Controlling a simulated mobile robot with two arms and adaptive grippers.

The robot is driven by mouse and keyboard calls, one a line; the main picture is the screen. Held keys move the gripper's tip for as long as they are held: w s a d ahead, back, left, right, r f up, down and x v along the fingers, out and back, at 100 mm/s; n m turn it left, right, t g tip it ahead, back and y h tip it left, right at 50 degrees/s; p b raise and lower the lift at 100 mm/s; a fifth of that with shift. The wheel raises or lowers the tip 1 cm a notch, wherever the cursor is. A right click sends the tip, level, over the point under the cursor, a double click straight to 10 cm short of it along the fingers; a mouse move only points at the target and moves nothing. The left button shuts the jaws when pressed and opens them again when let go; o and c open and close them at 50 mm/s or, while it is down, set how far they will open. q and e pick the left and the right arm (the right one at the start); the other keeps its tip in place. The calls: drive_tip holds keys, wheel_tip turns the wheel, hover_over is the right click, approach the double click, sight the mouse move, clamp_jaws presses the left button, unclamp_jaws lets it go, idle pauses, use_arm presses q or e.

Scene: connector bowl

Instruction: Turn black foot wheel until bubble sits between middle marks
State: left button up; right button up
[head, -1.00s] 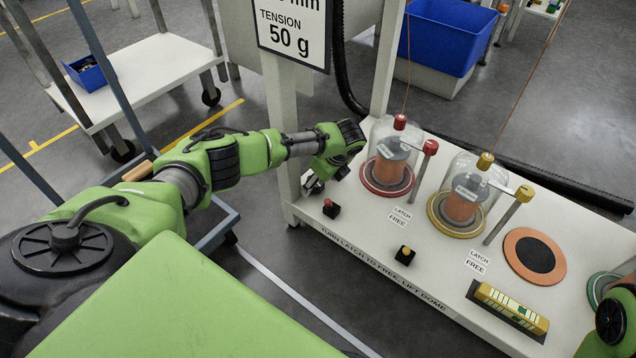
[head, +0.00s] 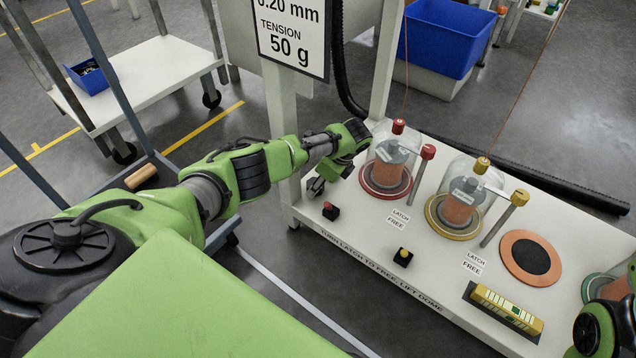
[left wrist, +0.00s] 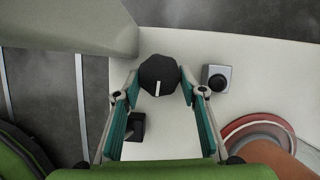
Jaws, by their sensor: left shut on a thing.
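The black foot wheel (left wrist: 155,69) has a white line on it and stands by the corner of the white table. In the left wrist view my left gripper (left wrist: 160,84) is shut on the wheel, with a fingertip at each side. In the head view my left gripper (head: 316,186) is low at the table's left corner and hides the wheel. A yellow level (head: 507,308) with green windows lies near the table's front edge. Its bubble and marks are too small to read. My right gripper is out of view.
Clear domes with a red knob (head: 398,126) and a yellow knob (head: 481,165) stand on the table. A red button (head: 330,210) and a yellow button (head: 403,256) are along the front. A grey block with a black knob (left wrist: 216,80) is close right of the wheel.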

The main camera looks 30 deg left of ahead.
use_arm(q)
drive_tip(key=o, duration=1.1)
drive_tip(key=v, duration=1.2)
drive_tip(key=shift+w, duration=0.1)
